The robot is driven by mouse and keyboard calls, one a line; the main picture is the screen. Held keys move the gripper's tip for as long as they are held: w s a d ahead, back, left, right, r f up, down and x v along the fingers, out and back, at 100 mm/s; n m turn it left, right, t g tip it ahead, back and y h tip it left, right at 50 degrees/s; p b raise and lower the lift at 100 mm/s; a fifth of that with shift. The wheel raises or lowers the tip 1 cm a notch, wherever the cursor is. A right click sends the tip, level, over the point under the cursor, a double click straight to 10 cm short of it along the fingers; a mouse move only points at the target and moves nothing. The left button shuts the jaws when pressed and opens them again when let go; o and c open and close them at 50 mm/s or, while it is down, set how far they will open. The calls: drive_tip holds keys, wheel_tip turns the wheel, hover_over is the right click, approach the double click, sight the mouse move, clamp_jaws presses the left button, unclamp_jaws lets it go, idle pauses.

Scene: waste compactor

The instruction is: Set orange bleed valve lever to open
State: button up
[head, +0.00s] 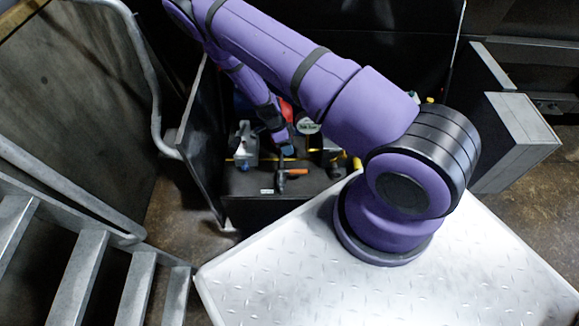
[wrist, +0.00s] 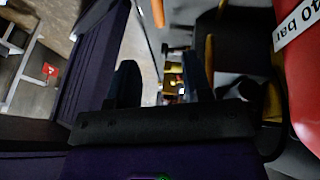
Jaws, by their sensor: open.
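The orange bleed valve lever (head: 297,172) is small in the head view. It points to the right from a dark valve fitting (head: 281,180) on the front of the black compactor unit. My gripper (head: 287,151) is just above and behind the lever in that view, partly hidden by my arm. In the wrist view my gripper (wrist: 162,80) shows two dark fingers spread apart with nothing between them. An orange strip shows at the top of the wrist view; I cannot tell whether it is the lever. Contact with the lever cannot be made out.
A red cylinder (wrist: 299,75) with a white label (wrist: 301,22) ending in "40 bar" is close on the right of the wrist view. A grey panel (head: 203,145) stands left of the unit. Metal stairs (head: 85,265) and a handrail (head: 150,85) are at left.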

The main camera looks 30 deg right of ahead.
sight(299, 170)
drive_tip(key=shift+m, duration=0.4)
drive_tip(key=x, duration=1.2)
drive_tip(key=shift+s+f, duration=0.1)
drive_tip(key=shift+f, duration=0.3)
clamp_jaws()
